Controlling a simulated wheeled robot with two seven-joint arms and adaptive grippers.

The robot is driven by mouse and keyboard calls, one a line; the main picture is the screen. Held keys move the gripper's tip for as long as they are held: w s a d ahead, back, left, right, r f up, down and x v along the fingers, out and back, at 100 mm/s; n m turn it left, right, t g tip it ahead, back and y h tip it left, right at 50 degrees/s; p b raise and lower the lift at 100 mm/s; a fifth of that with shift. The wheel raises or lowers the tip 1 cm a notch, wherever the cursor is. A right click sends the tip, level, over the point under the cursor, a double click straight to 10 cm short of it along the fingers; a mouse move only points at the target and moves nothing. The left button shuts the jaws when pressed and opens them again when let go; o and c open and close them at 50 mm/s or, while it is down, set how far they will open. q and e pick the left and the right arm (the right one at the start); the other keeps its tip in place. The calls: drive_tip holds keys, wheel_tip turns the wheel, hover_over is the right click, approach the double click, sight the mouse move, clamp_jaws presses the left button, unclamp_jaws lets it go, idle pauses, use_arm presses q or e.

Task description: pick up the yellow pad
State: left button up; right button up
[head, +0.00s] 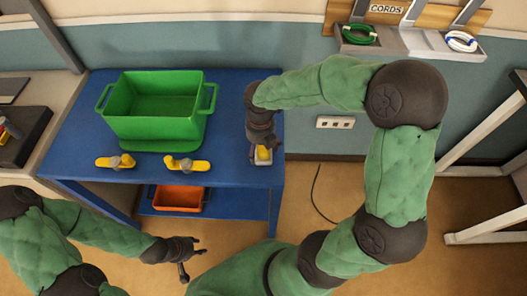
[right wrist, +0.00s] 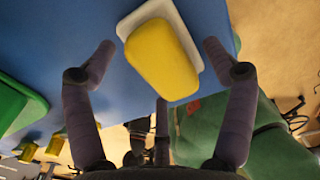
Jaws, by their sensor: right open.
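The yellow pad (head: 263,153) sits on a small white tray (head: 261,160) near the right edge of the blue table. In the right wrist view the yellow pad (right wrist: 162,60) lies on the white tray (right wrist: 146,13), between the fingers but beyond their tips. My right gripper (right wrist: 158,48) is open, with a finger on each side and nothing held. In the head view my right gripper (head: 261,146) is over the pad and partly hides it. My left gripper (head: 191,257) is in front of the table, away from the pad, with its fingers spread and empty.
A green bin (head: 155,128) stands on the blue table (head: 230,110), left of the right gripper. Two yellow-handled items (head: 115,162) (head: 187,164) lie before it. An orange bin (head: 178,198) is on the lower shelf. A cord rack (head: 415,42) hangs on the wall.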

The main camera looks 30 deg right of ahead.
sight(260, 147)
drive_tip(key=shift+r, duration=0.1)
drive_tip(key=c, duration=1.3)
drive_tip(key=shift+o, duration=0.2)
drive_tip(key=shift+r, duration=0.1)
drive_tip(key=shift+r+p, duration=0.35)
drive_tip(key=shift+r, duration=0.2)
wheel_tip(260, 147, up, 2)
drive_tip(key=shift+r+p, duration=0.2)
drive_tip(key=shift+p, duration=0.3)
drive_tip(key=s+a+r+p, duration=0.5)
drive_tip(key=a+r, duration=0.4)
drive_tip(key=a, duration=0.3)
drive_tip(key=shift+s+a+r+p, duration=0.15)
drive_tip(key=shift+s+a+p, duration=0.2)
drive_tip(key=shift+s, duration=0.15)
